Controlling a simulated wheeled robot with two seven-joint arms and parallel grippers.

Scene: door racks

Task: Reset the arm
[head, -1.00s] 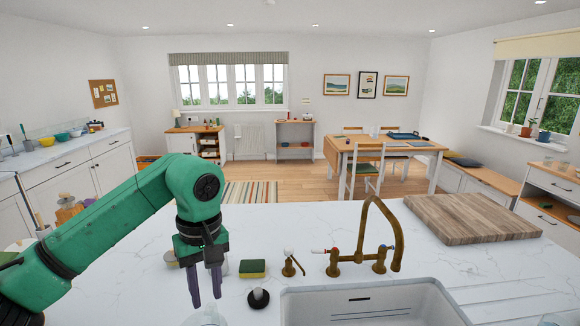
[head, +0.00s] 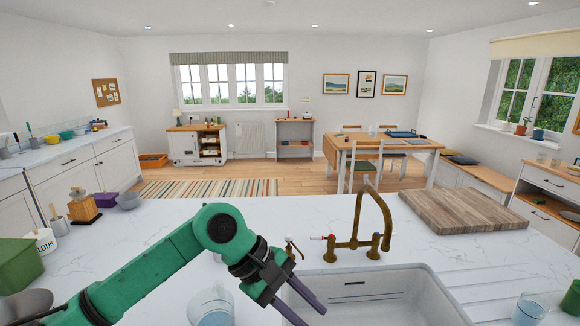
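My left arm is green and reaches in from the lower left over the white marble counter. Its gripper (head: 309,314) has two dark purple fingers with a gap between them, nothing visible in it. The fingers point down and right, over the left edge of the white sink (head: 405,290). Part of the counter behind the arm is hidden. My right gripper is not in view.
A clear jug (head: 212,306) stands on the counter just below my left arm. A brass tap (head: 372,225) rises behind the sink. A wooden board (head: 465,210) lies to the right, and a glass (head: 528,308) stands at lower right. A green container (head: 18,265) is at left.

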